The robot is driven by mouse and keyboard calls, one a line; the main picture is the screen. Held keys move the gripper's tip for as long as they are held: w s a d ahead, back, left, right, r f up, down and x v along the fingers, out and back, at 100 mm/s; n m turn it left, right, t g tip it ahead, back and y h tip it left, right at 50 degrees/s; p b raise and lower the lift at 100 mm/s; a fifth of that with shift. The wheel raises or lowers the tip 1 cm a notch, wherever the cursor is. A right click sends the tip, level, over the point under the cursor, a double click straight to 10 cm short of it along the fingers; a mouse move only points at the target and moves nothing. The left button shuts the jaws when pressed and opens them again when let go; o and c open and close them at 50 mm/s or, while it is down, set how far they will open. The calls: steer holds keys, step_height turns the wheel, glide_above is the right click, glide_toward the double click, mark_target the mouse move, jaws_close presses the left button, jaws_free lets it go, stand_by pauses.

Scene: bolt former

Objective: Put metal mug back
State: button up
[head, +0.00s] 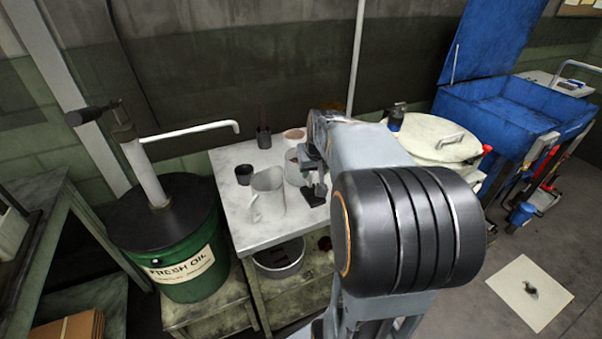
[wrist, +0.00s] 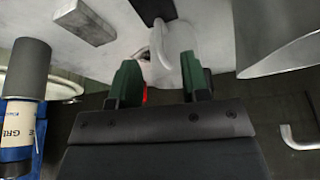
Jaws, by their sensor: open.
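A pale grey metal vessel with a side handle (head: 268,195) stands upright on the table, left of my gripper. A second pale round vessel (head: 293,170) stands close beside my gripper, partly hidden by it. My gripper (head: 314,178) is low over the table. In the wrist view my gripper (wrist: 159,68) has its two green fingers apart. A pale mug-like vessel (wrist: 178,42) lies beyond and partly between the fingertips, with no visible grip on it. I cannot tell for sure which vessel is the metal mug.
The white table (head: 240,228) also holds a black cup (head: 244,175), a dark holder (head: 264,138) and a reddish-topped cup (head: 295,135). A green oil drum (head: 185,268) with a pump stands left. A lidded drum (head: 437,135) and blue bin (head: 515,105) stand right.

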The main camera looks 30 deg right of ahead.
mark_target(311, 178)
steer(key=shift+b+x, duration=0.45)
steer(key=shift+x, duration=3.45)
steer(key=shift+d, duration=0.1)
jaws_close()
steer(key=shift+r, duration=0.1)
